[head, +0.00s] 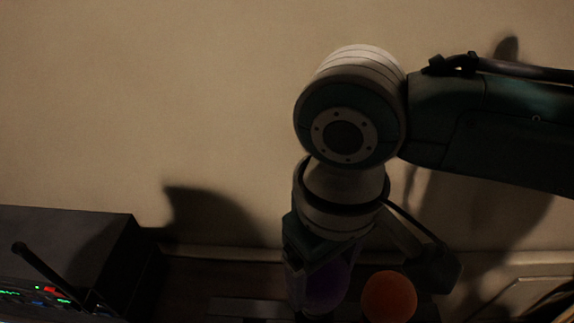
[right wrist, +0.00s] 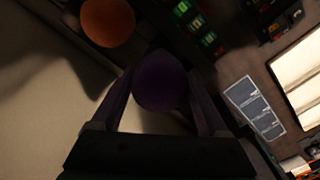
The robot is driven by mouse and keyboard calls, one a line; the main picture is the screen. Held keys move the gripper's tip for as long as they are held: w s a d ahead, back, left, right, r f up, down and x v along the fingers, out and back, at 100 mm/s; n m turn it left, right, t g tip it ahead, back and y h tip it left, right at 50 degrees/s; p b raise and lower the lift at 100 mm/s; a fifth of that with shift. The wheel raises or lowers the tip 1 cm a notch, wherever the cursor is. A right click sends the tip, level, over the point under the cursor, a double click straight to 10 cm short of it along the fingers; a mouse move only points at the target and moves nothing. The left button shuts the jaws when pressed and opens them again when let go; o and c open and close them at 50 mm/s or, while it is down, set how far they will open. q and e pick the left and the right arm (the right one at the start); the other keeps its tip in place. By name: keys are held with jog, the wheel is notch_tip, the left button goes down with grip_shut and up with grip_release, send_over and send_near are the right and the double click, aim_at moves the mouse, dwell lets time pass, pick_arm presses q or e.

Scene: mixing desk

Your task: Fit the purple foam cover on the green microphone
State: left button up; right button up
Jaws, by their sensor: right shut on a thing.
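The purple foam cover (right wrist: 158,82) is a dark rounded ball between the two fingers of my right gripper (right wrist: 160,95) in the right wrist view. The gripper is shut on it. In the head view the purple cover (head: 328,284) shows low in the picture, partly hidden by my right gripper (head: 318,290), which points down near the wall. I cannot make out the green microphone in either view. My left gripper is not in view.
An orange foam ball (head: 389,297) is close to the right of the purple cover; the right wrist view shows it too (right wrist: 108,22). A black box (head: 70,250) with small lights stands at the left. The wall (head: 150,90) is behind. A grey panelled item (right wrist: 252,106) lies right in the wrist view.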

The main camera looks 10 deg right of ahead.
dwell(0.4)
jog(key=shift+p, duration=0.4)
jog(key=shift+p, duration=0.35)
dwell(0.4)
dwell(0.5)
jog(key=shift+f+b, duration=0.75)
jog(key=shift+f, duration=0.35)
jog(key=shift+f+b, duration=1.05)
jog(key=shift+f, duration=0.5)
